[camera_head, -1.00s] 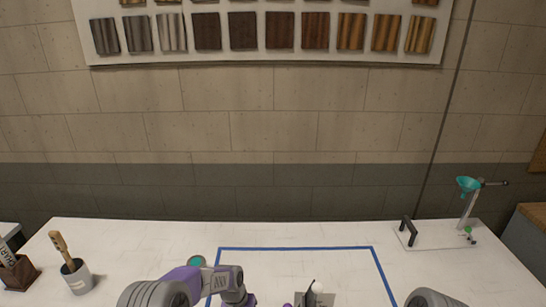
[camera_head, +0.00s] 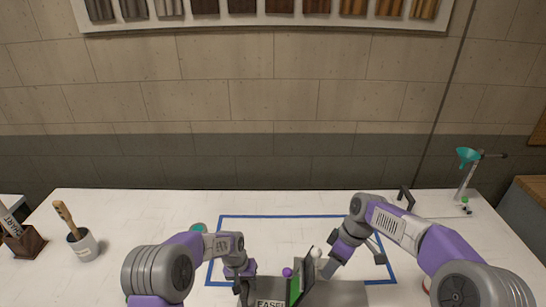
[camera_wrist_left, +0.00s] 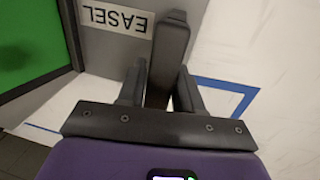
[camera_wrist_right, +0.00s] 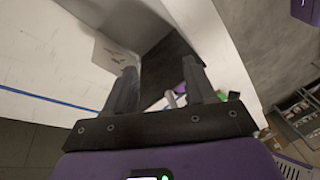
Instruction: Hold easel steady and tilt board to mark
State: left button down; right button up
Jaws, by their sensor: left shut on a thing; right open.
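The easel has a grey base (camera_head: 340,292) with a label reading EASEL (camera_head: 270,303), at the bottom middle of the head view. A dark-framed board with a green face (camera_wrist_left: 35,40) stands on it, seen nearly edge-on from the head. My left gripper (camera_head: 243,288) is shut on a dark upright handle (camera_wrist_left: 172,45) beside the label. My right gripper (camera_head: 326,272) is open just right of the board. In the right wrist view the board's dark back (camera_wrist_right: 170,60) lies ahead of the open fingers; contact cannot be told.
Blue tape (camera_head: 300,216) outlines the work area on the white table (camera_head: 130,215). A brush cup (camera_head: 83,247) and a wooden box (camera_head: 22,243) stand at left. A stand with a teal funnel (camera_head: 467,156) is at right rear. A purple ball (camera_head: 287,272) and white ball (camera_head: 317,252) are by the board.

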aim_at(319, 250)
notch_tip(319, 250, up, 12)
jog(key=w+a+n+t, duration=0.1)
jog(key=w+a+n, duration=0.1)
jog(key=n, duration=0.4)
jog(key=x, duration=1)
jog(key=shift+s+f, duration=0.15)
grip_shut()
jog(key=shift+d, duration=0.15)
